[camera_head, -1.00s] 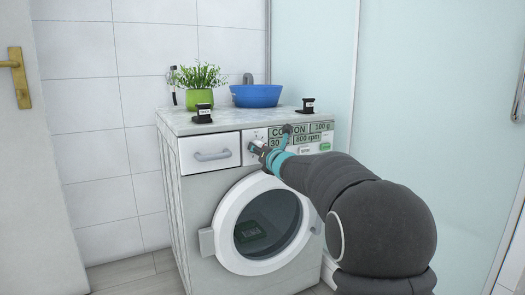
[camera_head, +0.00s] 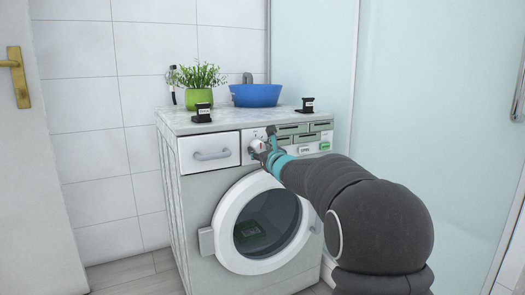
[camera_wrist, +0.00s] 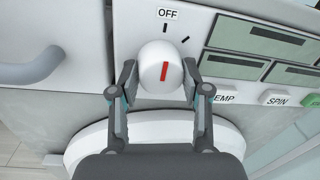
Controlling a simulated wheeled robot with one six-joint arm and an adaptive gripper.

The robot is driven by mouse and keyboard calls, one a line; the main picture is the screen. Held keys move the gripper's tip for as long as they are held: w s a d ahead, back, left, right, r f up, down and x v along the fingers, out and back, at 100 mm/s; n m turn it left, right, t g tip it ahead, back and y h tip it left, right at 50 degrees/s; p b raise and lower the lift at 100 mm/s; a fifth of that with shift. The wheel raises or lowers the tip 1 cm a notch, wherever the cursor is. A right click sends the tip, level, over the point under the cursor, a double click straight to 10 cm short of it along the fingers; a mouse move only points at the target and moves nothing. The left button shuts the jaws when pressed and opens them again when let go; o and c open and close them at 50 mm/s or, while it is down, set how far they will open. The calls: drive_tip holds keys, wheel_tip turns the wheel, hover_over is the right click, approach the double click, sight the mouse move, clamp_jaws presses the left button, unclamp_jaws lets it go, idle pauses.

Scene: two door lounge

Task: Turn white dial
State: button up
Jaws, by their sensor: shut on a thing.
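The white dial (camera_wrist: 153,62) is on the washing machine's front panel, with a red mark that points roughly up toward the OFF label (camera_wrist: 167,13) in the wrist view. My gripper (camera_wrist: 160,80) is shut on the dial, one finger on each side of it. In the head view my gripper (camera_head: 264,149) is at the panel just right of the drawer, and it hides most of the dial.
The washing machine (camera_head: 192,200) has a grey-handled drawer (camera_head: 210,152) left of the dial, blank display panels (camera_wrist: 259,38) to the right, and a round door (camera_head: 222,245) below. A green potted plant (camera_head: 200,98) and blue basin (camera_head: 256,95) stand on top.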

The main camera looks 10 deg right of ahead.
drive_tip(key=shift+d, duration=0.1)
idle(0.3)
drive_tip(key=o, duration=1.1)
drive_tip(key=shift+o, duration=0.2)
drive_tip(key=shift+s, duration=0.2)
drive_tip(key=v, duration=1.1)
drive_tip(key=shift+s, duration=0.3)
